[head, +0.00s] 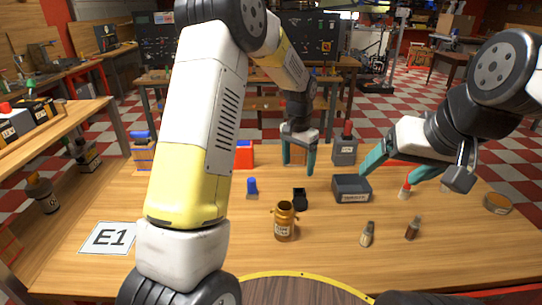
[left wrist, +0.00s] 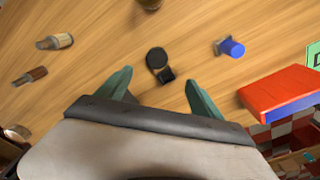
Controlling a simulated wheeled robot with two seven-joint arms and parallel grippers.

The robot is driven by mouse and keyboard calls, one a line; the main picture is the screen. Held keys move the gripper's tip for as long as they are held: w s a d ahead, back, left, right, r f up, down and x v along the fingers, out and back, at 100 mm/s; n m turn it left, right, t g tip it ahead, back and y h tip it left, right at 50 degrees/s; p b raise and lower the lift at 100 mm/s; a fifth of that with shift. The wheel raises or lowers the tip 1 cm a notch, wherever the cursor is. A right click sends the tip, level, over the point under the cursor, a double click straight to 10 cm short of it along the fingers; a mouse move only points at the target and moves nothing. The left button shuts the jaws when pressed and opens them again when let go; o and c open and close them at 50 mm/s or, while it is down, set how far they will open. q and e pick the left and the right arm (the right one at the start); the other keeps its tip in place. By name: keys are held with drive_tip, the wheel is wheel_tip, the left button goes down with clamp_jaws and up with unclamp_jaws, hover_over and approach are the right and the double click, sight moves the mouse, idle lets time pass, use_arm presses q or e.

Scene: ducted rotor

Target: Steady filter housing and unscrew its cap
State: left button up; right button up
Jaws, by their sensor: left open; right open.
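A brown-gold jar with a pale label and side lugs (head: 284,224) stands upright near the table's front; it looks like the filter housing. I cannot make out whether its cap is on. A brown object (left wrist: 150,4), probably this jar, is cut off at the left wrist view's top edge. My left gripper (head: 299,168) is open and empty above the table behind the jar. Its fingers (left wrist: 158,78) frame a small black part with a round disc (left wrist: 157,59), also in the head view (head: 300,200). My right gripper (head: 389,178) is open and empty near the dark tray.
A dark grey tray (head: 352,196) lies right of centre. A blue-topped part (head: 252,186) stands left of the black part. An E1 sheet (head: 109,237) lies front left.

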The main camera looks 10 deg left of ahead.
use_arm(q)
drive_tip(key=s+a+r+n+t+h, duration=0.1)
drive_tip(key=s+a+r+n, duration=0.1)
drive_tip(key=s+a+r, duration=0.4)
drive_tip(key=s+a+r+n+t, duration=0.1)
drive_tip(key=s+r+t, duration=0.1)
drive_tip(key=s+r, duration=0.65)
drive_tip(key=s+a+r+n+t, duration=0.1)
drive_tip(key=s+r, duration=0.1)
drive_tip(key=s, duration=0.5)
drive_tip(key=s+a+r+n+t, duration=0.1)
drive_tip(key=s+a+r+n, duration=0.1)
drive_tip(key=s, duration=0.5)
drive_tip(key=shift+r+t+h, duration=0.25)
drive_tip(key=shift+t+h, duration=0.05)
drive_tip(key=shift+h, duration=0.1)
